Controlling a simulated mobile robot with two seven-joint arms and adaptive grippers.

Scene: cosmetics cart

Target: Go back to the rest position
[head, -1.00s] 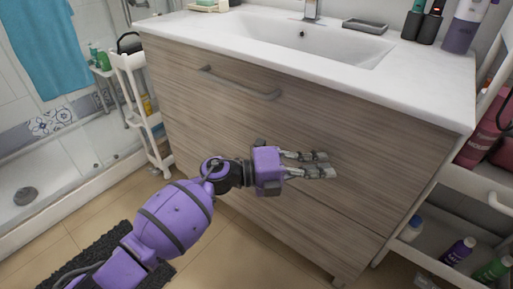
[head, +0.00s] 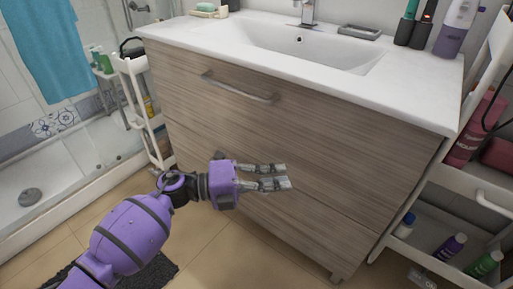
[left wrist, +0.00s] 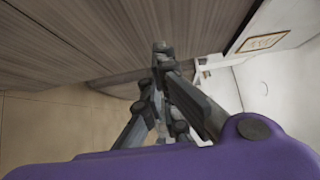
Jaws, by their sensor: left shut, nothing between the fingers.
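My left gripper (head: 288,176) is purple with grey fingers. It reaches in from the left in the head view, in front of the wood-grain vanity cabinet (head: 330,165). Its fingers are shut and hold nothing. In the left wrist view the fingers (left wrist: 162,50) come together in front of the cabinet's wood face (left wrist: 90,40). Whether they touch the cabinet I cannot tell. My right gripper is not in view.
A white cart (head: 490,205) with several bottles stands right of the vanity. A narrow white shelf cart (head: 133,68) stands at its left. A dark mat (head: 160,272) lies on the tiled floor (head: 230,255). A white sink (head: 310,45) tops the cabinet.

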